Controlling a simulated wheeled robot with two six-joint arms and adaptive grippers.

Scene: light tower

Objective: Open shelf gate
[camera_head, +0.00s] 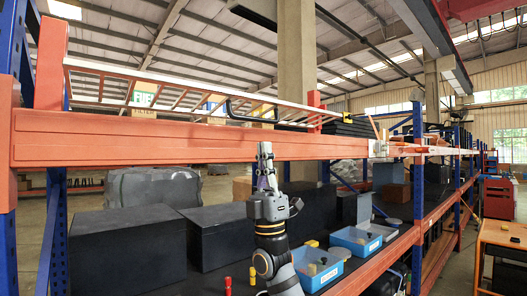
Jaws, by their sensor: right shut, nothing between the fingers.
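The shelf gate (170,78) is a long pale rail with slanting orange bars beneath it. It runs above the orange front beam (120,140), between a tall orange post (50,62) at the left and a shorter one (314,108) at the right. A black handle (229,112) sits on the gate's right part. My right gripper (264,150) points up in front of the beam, just below and right of the handle, apart from it as far as I can tell. It is shut and empty. My left gripper is not in view.
Below the beam, a shelf holds dark boxes (117,250), blue bins (355,240) and small red and yellow pieces (228,285). Blue uprights (416,160) carry the rack. An orange table (500,236) stands at the right, past an open aisle.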

